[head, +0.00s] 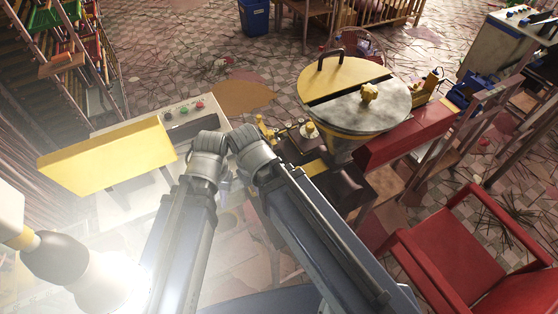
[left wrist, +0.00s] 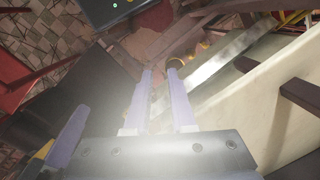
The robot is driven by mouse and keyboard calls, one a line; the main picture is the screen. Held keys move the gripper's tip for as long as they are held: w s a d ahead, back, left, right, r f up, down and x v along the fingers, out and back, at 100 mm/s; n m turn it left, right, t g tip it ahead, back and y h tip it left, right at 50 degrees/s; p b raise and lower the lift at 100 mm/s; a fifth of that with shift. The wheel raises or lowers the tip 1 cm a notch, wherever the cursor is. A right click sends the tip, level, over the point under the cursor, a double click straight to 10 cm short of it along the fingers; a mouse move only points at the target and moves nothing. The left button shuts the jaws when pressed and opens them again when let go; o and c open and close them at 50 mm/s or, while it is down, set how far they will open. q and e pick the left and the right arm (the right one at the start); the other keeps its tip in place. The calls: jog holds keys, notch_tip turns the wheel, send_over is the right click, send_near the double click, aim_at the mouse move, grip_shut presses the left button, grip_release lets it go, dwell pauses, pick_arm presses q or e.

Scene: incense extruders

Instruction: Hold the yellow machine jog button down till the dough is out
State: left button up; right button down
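A machine at left has a yellow box-shaped cover (head: 107,157) and a pale panel with small red and green buttons (head: 184,110). Another machine has a yellow and grey round hopper (head: 360,108) and small yellow-topped parts (head: 310,129) beside it. I cannot tell which part is the jog button. My left gripper's fingers (left wrist: 160,72) show in the left wrist view, a narrow gap apart with nothing seen held. A small dark round part with a yellowish rim (left wrist: 174,62) is by the right fingertip. My right gripper's fingertips are hidden in the head view. No dough is discernible.
A red trough (head: 405,137) is right of the hopper. A red chair (head: 450,250) stands at lower right. A blue bin (head: 254,17) and a rack (head: 65,40) are at the back. My two forearms nearly touch at mid-picture. Bright glare covers the lower left.

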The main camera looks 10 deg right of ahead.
pick_arm(q)
jog(key=shift+w+d+f, duration=0.1)
jog(key=shift+w+d, duration=0.05)
jog(key=shift+w, duration=0.25)
grip_shut()
jog(key=shift+s, duration=0.25)
dwell(0.6)
